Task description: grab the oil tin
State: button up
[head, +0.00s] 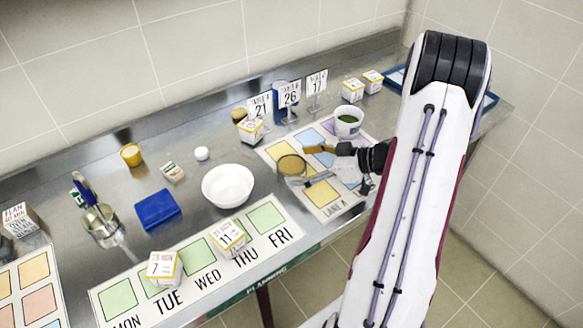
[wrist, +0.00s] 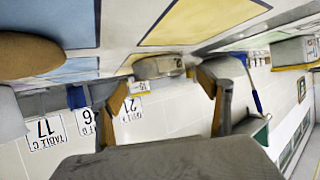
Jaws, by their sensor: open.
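A low round tin (head: 290,166) with a tan top stands at the left side of the coloured lane mat, and I take it for the oil tin. In the wrist view a grey round thing (wrist: 160,67), which seems to be this tin, shows between and beyond my fingers. My gripper (head: 310,165) is open, its brown-padded fingers spread and pointing at the tin from the right. In the wrist view my gripper (wrist: 165,90) has nothing held between its fingers. I cannot tell whether a finger touches the tin.
The lane mat (head: 329,208) lies under my gripper. A cup with green contents (head: 348,122) stands behind it. Number signs (head: 289,94) and small boxes (head: 250,130) stand at the back. A white bowl (head: 228,186) is left of the tin. A blurred brown thing (wrist: 35,55) is close in the wrist view.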

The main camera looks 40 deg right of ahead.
jog(key=shift+x, duration=1)
jog(key=c, duration=1.4)
